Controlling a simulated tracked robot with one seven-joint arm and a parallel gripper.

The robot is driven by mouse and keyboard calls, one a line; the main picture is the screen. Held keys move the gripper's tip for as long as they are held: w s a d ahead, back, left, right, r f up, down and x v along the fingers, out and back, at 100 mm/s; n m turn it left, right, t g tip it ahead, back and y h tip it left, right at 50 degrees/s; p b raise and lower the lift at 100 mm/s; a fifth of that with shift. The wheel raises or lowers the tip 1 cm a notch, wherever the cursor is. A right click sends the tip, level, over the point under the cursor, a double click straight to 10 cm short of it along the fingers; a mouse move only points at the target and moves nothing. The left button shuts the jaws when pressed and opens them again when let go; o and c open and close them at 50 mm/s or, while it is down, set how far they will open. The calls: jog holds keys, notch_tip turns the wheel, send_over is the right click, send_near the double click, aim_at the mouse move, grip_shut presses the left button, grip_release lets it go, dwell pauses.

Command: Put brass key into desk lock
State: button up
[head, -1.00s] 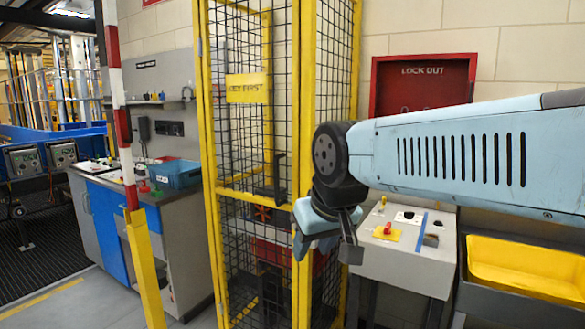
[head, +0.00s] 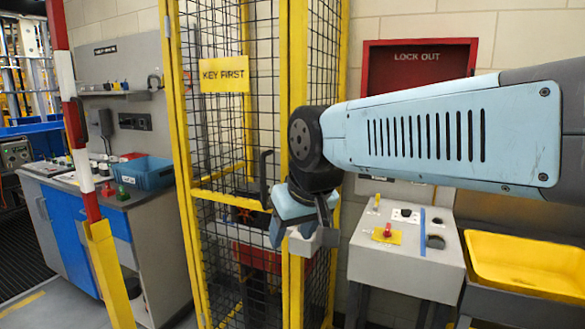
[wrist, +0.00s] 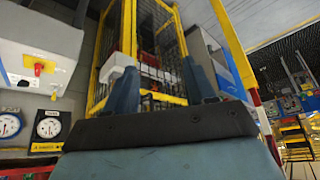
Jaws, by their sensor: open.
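My gripper (head: 303,226) hangs in front of the yellow cage post in the head view. Its two fingers stand apart in the wrist view (wrist: 160,78), with nothing held between them. A small yellow upright piece (head: 376,203) stands on the grey pedestal (head: 405,268), right of my gripper; it may be the brass key, but it is too small to be sure. The control desk (head: 160,240) stands at the left, with small buttons and fittings on top. I cannot make out its lock.
The mesh cage (head: 192,190) with a KEY FIRST sign (head: 224,74) stands between desk and pedestal. A pale box (head: 300,243) sits close behind my gripper. A yellow bin (head: 525,266) is at right. A red-white striped post (head: 71,112) stands before the desk.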

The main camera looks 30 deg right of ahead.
jog(key=shift+o, duration=0.8)
jog(key=shift+m+g, duration=0.4)
jog(key=shift+m, duration=0.5)
jog(key=w, duration=0.1)
jog(key=w+d+r, duration=0.1)
jog(key=w, duration=0.1)
jog(key=w+r, duration=0.1)
jog(key=shift+w+d+r, duration=0.1)
jog(key=shift+w+d, duration=0.1)
jog(key=w+d+m+g+h, duration=0.15)
jog(key=w+d+m, duration=0.25)
jog(key=w+d, duration=0.5)
jog(key=w+d+m+g, duration=0.35)
jog(key=w+d, duration=0.35)
jog(key=w, duration=0.4)
jog(key=shift+m+t, duration=0.45)
jog(key=shift+t, duration=0.05)
jog(key=f, duration=0.8)
jog(key=w+f, duration=0.1)
jog(key=f, duration=0.4)
jog(key=shift+d, duration=0.35)
jog(key=shift+c, duration=0.5)
jog(key=c, duration=1)
jog(key=shift+r, duration=1.85)
